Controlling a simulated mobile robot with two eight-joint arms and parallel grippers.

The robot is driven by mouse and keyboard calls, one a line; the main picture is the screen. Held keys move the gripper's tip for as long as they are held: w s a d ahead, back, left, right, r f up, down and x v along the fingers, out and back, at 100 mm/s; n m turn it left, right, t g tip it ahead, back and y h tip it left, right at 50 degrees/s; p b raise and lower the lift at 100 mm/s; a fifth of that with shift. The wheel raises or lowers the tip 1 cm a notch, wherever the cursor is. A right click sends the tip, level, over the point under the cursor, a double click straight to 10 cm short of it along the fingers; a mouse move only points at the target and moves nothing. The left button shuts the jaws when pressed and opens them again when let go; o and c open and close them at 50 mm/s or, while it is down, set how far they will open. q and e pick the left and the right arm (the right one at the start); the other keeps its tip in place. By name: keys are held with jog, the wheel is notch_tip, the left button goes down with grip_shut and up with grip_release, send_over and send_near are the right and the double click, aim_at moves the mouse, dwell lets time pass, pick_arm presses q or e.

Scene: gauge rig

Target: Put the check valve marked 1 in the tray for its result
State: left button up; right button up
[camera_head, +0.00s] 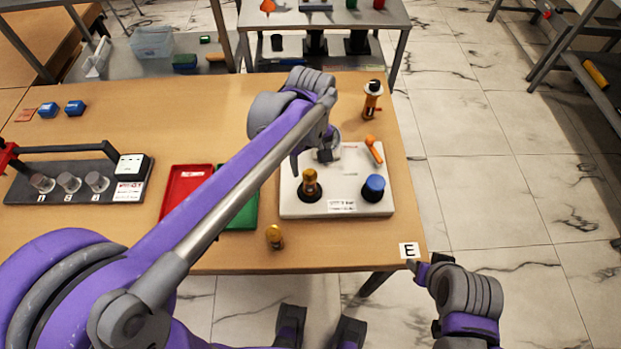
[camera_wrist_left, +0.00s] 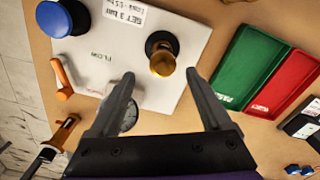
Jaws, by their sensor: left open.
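A brass check valve (camera_head: 310,181) stands upright in a black socket on the white rig board (camera_head: 335,207). It also shows in the left wrist view (camera_wrist_left: 162,60), just beyond the gap between my fingertips. My left gripper (camera_head: 310,158) is open and empty above the board, behind this valve; its fingers also show in the wrist view (camera_wrist_left: 160,76). A second brass valve (camera_head: 274,236) stands on the table near the front edge. I cannot read a number on either valve. A red tray (camera_head: 172,205) and a green tray (camera_head: 249,214) lie left of the board, partly behind my left arm. My right gripper (camera_head: 424,270) is off the table's front right corner.
The board carries a blue knob (camera_head: 375,187), an orange lever (camera_head: 373,149) and a partly hidden gauge (camera_wrist_left: 128,118). A black rack (camera_head: 60,192) with clear cups numbered 1 to 3 is at the left. Blue blocks (camera_head: 75,107) lie behind.

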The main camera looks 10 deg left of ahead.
aim_at(310, 182)
pick_arm(q)
jog(key=f, duration=0.6)
jog(key=shift+s+f+b, duration=0.3)
jog(key=shift+f, duration=0.1)
grip_shut()
